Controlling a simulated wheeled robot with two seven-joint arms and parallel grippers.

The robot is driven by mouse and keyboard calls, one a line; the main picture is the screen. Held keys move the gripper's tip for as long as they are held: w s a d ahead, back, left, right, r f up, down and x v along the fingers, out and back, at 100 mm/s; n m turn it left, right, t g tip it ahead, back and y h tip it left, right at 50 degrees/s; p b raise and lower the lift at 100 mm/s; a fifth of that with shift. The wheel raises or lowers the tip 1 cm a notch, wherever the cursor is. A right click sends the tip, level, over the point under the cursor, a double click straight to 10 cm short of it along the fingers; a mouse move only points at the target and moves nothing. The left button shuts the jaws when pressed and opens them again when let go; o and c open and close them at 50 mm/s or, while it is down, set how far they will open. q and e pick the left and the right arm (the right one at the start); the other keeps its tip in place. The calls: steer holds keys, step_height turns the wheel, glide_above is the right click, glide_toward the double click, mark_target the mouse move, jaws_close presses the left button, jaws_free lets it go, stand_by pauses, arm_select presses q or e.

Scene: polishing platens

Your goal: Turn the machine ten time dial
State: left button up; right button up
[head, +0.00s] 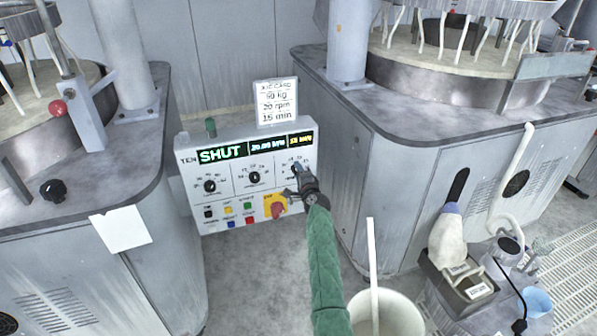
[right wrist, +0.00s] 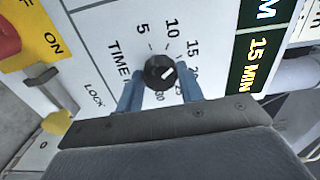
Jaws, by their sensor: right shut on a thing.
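The machine ten panel (head: 225,172) is a white box with three dials under green and yellow displays. Its time dial (right wrist: 160,72) is a black knob with a white mark, which points toward 15 on the scale. My right gripper (head: 299,178) is at this rightmost dial and largely hides it in the head view. In the right wrist view its two blue fingers (right wrist: 159,90) are shut on the knob, one on each side. The yellow display (right wrist: 258,62) reads 15 MIN. My left gripper is not in view.
A card (head: 276,102) on top of the panel reads 50 kg, 20 rpm, 15 min. A red knob on a yellow plate (head: 274,206) and small coloured buttons lie below the dials. Grey polishing machines stand on both sides. A white bucket (head: 398,312) stands in front.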

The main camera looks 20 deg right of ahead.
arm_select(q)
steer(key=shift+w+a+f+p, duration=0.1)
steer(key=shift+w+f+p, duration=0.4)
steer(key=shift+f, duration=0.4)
arm_select(e)
steer(key=m, duration=0.3)
steer(key=shift+d+f, duration=0.1)
steer(key=o, duration=0.9)
steer(key=shift+o, duration=0.4)
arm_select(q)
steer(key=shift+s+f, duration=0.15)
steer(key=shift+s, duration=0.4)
arm_select(e)
steer(key=shift+s, duration=0.1)
